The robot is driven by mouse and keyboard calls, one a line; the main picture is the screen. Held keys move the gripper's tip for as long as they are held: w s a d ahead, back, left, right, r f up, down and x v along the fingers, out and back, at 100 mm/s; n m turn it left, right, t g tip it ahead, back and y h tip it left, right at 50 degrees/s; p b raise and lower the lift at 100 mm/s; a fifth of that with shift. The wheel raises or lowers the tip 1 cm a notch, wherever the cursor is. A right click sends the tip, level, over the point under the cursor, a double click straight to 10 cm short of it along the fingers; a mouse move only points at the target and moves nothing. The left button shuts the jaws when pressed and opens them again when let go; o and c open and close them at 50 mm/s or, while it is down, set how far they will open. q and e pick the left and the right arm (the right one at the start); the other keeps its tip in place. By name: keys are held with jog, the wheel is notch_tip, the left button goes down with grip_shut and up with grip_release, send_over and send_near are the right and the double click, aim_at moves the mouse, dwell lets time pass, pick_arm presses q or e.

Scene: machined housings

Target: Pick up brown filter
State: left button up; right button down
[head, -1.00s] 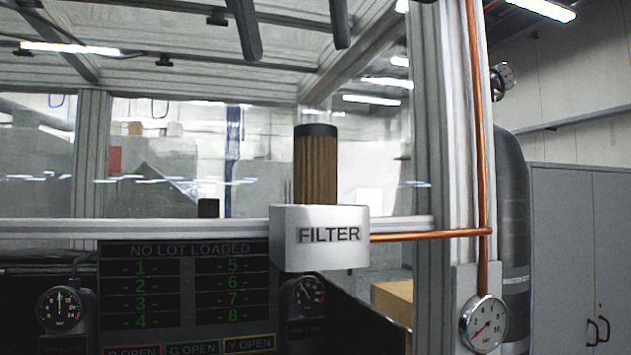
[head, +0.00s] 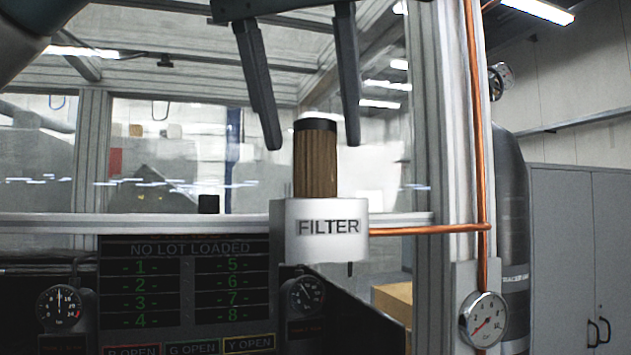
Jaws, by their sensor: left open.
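The brown filter (head: 316,165) is a ribbed upright cylinder with a black cap. It stands in a silver housing (head: 319,246) labelled FILTER, in the middle of the head view. My left gripper (head: 313,147) is open and points down from the top. Its two fingers show on either side of the filter's cap in the picture, the left fingertip farther from the cap's side and the right one just beyond it. I see no contact with the filter; the depth between them is hard to tell. The filter's lower end is hidden in the housing. My right gripper is not in view.
A copper pipe (head: 430,229) runs from the housing to an upright pipe at the right. A gauge (head: 483,320) sits at lower right. A display panel (head: 190,285) is below left. Metal frame posts (head: 447,150) stand right of the filter.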

aim_at(321, 162)
pick_arm(q)
jog(key=shift+w+d+f+p, duration=0.15)
jog(key=shift+w+f+p, duration=0.25)
jog(key=shift+f, duration=0.05)
jog(key=p+x, duration=0.1)
jog(key=x, duration=0.2)
jog(key=shift+d, duration=0.15)
jog(key=shift+w+d+f, duration=0.1)
jog(key=shift+w+f, duration=0.15)
jog(key=shift+f, duration=0.2)
jog(key=shift+s, duration=0.1)
jog(key=c, duration=1.2)
